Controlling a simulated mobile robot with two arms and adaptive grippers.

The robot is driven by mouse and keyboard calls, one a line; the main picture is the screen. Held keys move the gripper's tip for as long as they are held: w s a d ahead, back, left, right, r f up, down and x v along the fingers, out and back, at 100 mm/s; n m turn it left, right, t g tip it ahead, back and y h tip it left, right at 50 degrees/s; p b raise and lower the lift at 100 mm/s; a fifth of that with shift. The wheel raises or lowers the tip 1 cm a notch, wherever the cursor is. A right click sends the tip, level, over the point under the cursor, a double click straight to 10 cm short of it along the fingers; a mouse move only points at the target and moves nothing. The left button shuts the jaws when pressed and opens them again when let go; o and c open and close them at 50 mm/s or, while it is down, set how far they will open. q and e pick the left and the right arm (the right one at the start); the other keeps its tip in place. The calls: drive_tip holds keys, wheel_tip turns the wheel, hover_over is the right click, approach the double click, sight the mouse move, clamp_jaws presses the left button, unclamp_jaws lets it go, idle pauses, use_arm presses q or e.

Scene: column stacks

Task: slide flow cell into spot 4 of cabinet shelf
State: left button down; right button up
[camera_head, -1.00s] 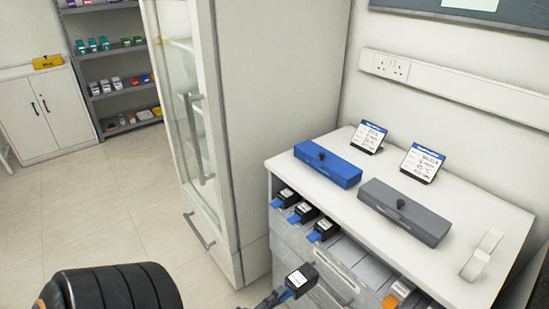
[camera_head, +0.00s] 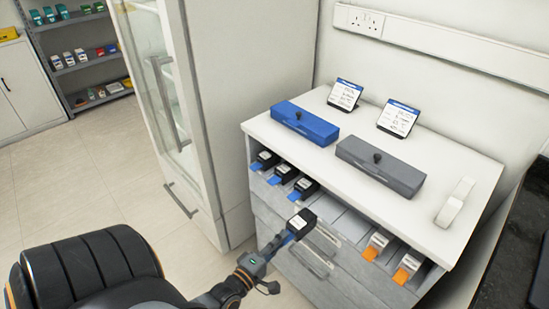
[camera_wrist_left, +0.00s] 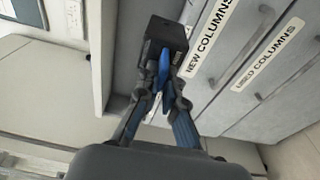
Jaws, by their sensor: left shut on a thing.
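The flow cell (camera_head: 301,222) is a black block with a white label and a blue tab. My left gripper (camera_head: 284,238) is shut on its blue tab and holds it in front of the cabinet shelf (camera_head: 345,222), apart from it. In the left wrist view the flow cell (camera_wrist_left: 168,33) sits beyond the fingertips of the left gripper (camera_wrist_left: 163,82). In the shelf, several slots show. Black cells with blue tabs (camera_head: 304,186) fill the left slots, and cells with orange tabs (camera_head: 375,245) stand in the right ones. The middle slots look empty. My right gripper is not in view.
A blue case (camera_head: 306,121), a grey case (camera_head: 380,164) and two label stands (camera_head: 398,118) are on the cabinet top. A tall glass-door unit (camera_head: 205,110) stands left of the cabinet. Drawers (camera_head: 300,262) are below the shelf. Open floor lies at left.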

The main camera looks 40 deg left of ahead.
sight(290, 232)
use_arm(q)
drive_tip(key=shift+w+d+b, duration=0.2)
drive_tip(key=shift+w+b, duration=0.3)
drive_tip(key=shift+w, duration=1.95)
drive_tip(key=w+b, duration=0.3)
drive_tip(key=w, duration=0.4)
drive_tip(key=shift+w+d+f, duration=0.3)
drive_tip(key=shift+w+f, duration=0.05)
drive_tip(key=shift+w, duration=0.05)
drive_tip(key=c, duration=1.5)
unclamp_jaws()
drive_tip(key=shift+o, duration=0.4)
